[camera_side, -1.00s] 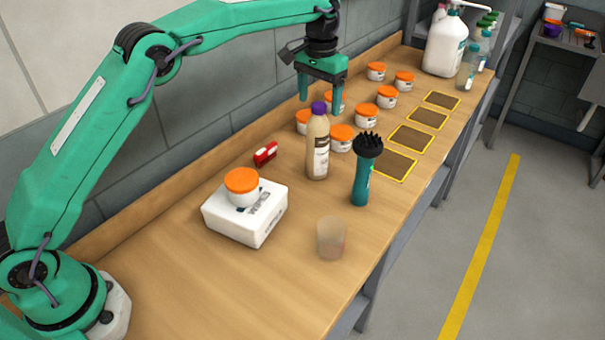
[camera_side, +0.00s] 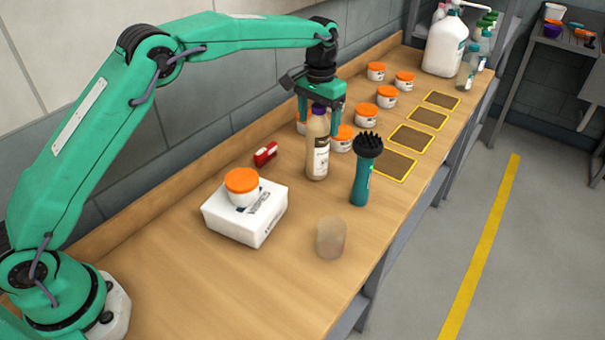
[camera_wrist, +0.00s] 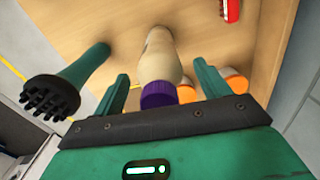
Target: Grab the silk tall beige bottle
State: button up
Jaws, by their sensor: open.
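The tall beige bottle (camera_side: 317,152) with a purple cap stands upright on the wooden bench in the side view. My gripper (camera_side: 318,122) is lowered over the bottle's top, pointing down and open. In the wrist view the bottle (camera_wrist: 161,55) lies between my two open fingers (camera_wrist: 163,85), with its purple cap nearest my palm. A gap shows between each finger and the bottle in the wrist view, so no grip is seen. In the side view my gripper's fingers partly hide or overlap the cap.
A teal brush (camera_side: 365,170) stands right of the bottle. Orange-lidded jars (camera_side: 342,139) sit close behind. A white box (camera_side: 245,216) carries another jar. A translucent cup (camera_side: 331,239) and a red object (camera_side: 265,154) are nearby. The front bench surface is mostly clear.

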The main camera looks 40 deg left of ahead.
dwell(0.3)
jog(key=shift+r, duration=0.1)
grip_shut()
jog(key=shift+r, duration=0.1)
jog(key=shift+r, duration=4.9)
